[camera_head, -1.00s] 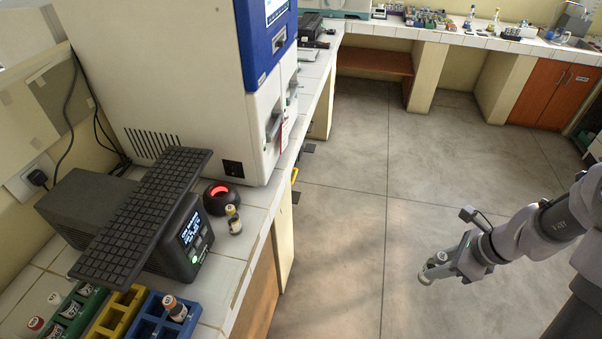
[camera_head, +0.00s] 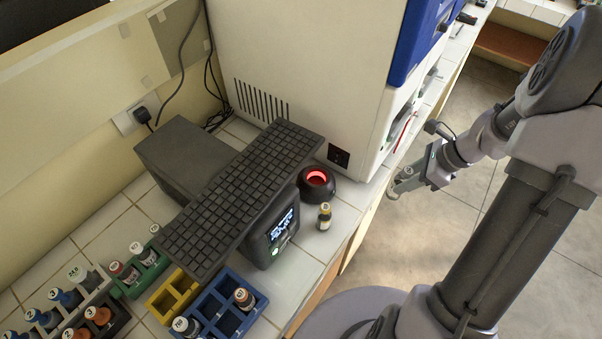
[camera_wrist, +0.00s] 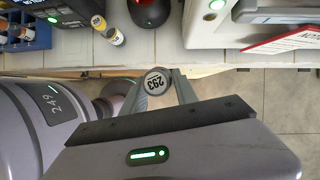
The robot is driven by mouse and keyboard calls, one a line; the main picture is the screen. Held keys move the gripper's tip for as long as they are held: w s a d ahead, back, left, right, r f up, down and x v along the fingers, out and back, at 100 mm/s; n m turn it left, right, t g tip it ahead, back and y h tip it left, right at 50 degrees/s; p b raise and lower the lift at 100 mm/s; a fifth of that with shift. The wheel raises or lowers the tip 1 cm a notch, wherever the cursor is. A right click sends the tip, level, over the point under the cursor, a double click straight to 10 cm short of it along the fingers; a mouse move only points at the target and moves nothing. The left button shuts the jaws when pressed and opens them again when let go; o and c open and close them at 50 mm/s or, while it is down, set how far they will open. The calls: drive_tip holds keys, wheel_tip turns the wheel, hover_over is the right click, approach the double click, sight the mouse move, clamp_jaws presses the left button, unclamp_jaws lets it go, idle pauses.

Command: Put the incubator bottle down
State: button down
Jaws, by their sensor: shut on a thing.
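My gripper (camera_head: 405,182) is shut on the incubator bottle (camera_wrist: 156,81), whose pale round cap reads 293 in the wrist view. The bottle is held between the two fingers, over the floor just off the counter's front edge. In the head view the bottle is small at the gripper's tip, right of the counter. Its lower part is hidden in the wrist view.
A small yellow-labelled bottle (camera_head: 324,217) stands on the counter (camera_head: 297,262) beside a black device with a red glowing ring (camera_head: 317,181). A keyboard (camera_head: 240,195) lies across dark boxes. A blue rack (camera_head: 222,311) holds bottles. A large white incubator cabinet (camera_head: 300,70) stands behind.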

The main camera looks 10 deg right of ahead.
drive_tip(key=w+a+f+b, duration=0.1)
drive_tip(key=w+a, duration=0.2)
drive_tip(key=a, duration=0.2)
drive_tip(key=w+a+f+t+y+b, duration=0.1)
drive_tip(key=w+a+f+b, duration=0.1)
drive_tip(key=w+a, duration=0.2)
drive_tip(key=w+a+f+y+b, duration=0.1)
drive_tip(key=w+a, duration=0.3)
drive_tip(key=a, duration=0.4)
drive_tip(key=shift+f+b, duration=0.15)
drive_tip(key=shift+b, duration=0.15)
drive_tip(key=shift+w+f, duration=0.15)
drive_tip(key=shift+f, duration=0.2)
drive_tip(key=shift+w+a+f+b, duration=0.15)
drive_tip(key=shift+f+b, duration=0.15)
drive_tip(key=shift+f, duration=0.25)
drive_tip(key=shift+s+a+f+b, duration=0.1)
drive_tip(key=shift+f+b, duration=0.2)
drive_tip(key=shift+f, duration=0.25)
drive_tip(key=a+h+p, duration=0.1)
drive_tip(key=w+f+g+h+p, duration=0.1)
drive_tip(key=shift+w+a+g+h, duration=0.1)
drive_tip(key=shift+a+g+h, duration=0.2)
drive_tip(key=shift+a+h, duration=0.1)
drive_tip(key=shift+d+f, duration=0.2)
drive_tip(key=shift+f, duration=0.05)
drive_tip(key=shift+a, duration=0.1)
